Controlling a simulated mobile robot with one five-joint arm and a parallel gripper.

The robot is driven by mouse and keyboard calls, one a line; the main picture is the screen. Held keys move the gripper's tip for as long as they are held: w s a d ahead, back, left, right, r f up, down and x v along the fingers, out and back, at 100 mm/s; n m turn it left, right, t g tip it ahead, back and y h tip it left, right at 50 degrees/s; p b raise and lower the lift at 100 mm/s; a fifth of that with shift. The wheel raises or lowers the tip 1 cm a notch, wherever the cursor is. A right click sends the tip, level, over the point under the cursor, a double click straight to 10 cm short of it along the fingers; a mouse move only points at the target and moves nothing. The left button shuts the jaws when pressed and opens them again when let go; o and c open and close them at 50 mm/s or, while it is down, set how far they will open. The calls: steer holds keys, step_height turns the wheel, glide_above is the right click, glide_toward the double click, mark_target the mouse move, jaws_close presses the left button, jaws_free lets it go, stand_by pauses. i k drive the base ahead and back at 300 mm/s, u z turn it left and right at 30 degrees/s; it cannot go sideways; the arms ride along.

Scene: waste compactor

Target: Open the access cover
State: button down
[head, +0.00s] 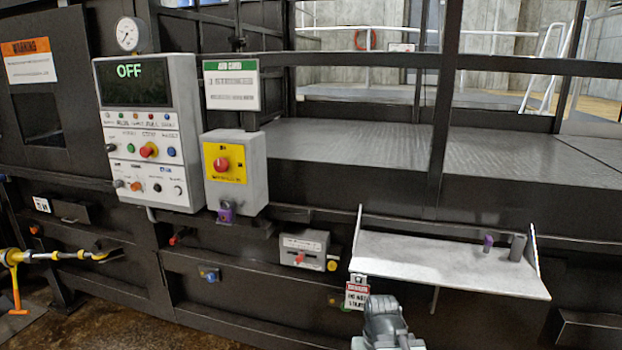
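No panel carries a readable access cover label, so I cannot tell for sure which part is the access cover. One candidate is the dark panel (35,85) at the upper left, with an orange and white warning sign and a dark square recess. Neither looks open. My gripper (388,325) seems to be the grey shape at the bottom centre, well right of both panels. Its fingers cannot be made out, and nothing is seen held.
A white control box (150,130) reads OFF. A grey box with a red knob on yellow (224,164) stands beside it. A white shelf (430,262) juts out above my arm, holding small objects. Brown floor shows lower left.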

mark_target(505, 316)
steer(key=u, duration=2.5)
steer(key=k, duration=0.95)
steer(key=z, duration=1.25)
steer(key=i, duration=1.05)
steer(key=u, duration=0.05)
